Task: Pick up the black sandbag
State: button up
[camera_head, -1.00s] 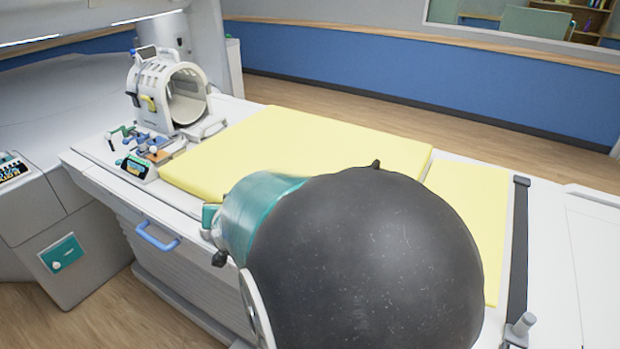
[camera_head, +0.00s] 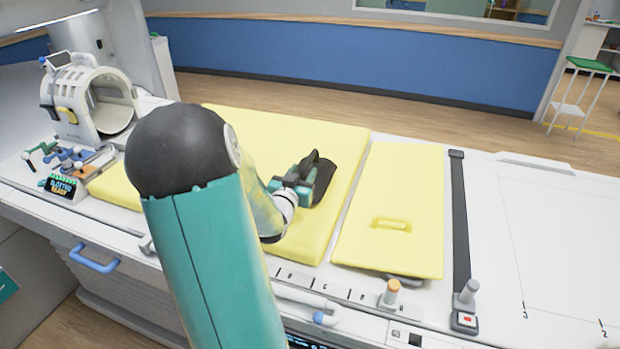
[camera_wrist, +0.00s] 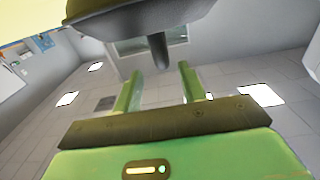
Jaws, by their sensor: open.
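The black sandbag (camera_head: 325,172) lies on the large yellow pad (camera_head: 262,130), near its right edge. My gripper (camera_head: 304,181) is just left of it in the head view, and the gripper's body hides part of the bag. In the wrist view, the sandbag's dark body (camera_wrist: 140,18) fills the top, and a short dark tab sticks out from it toward the space between my two green fingers (camera_wrist: 160,68). The fingers are apart, with a gap around the tab. I cannot tell whether either finger touches the bag.
A smaller yellow pad (camera_head: 405,185) with a handle lies right of the large one. A black strap (camera_head: 459,215) crosses the white table beyond it. A white head coil (camera_head: 95,97) and small coloured levers stand at the left. The table's right side is clear.

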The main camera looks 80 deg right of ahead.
aim_at(306, 164)
jog(key=d, duration=0.6)
jog(key=shift+d+f, duration=0.15)
jog(key=shift+d, duration=0.1)
grip_shut()
dwell(1.1)
jog(key=shift+r, duration=0.2)
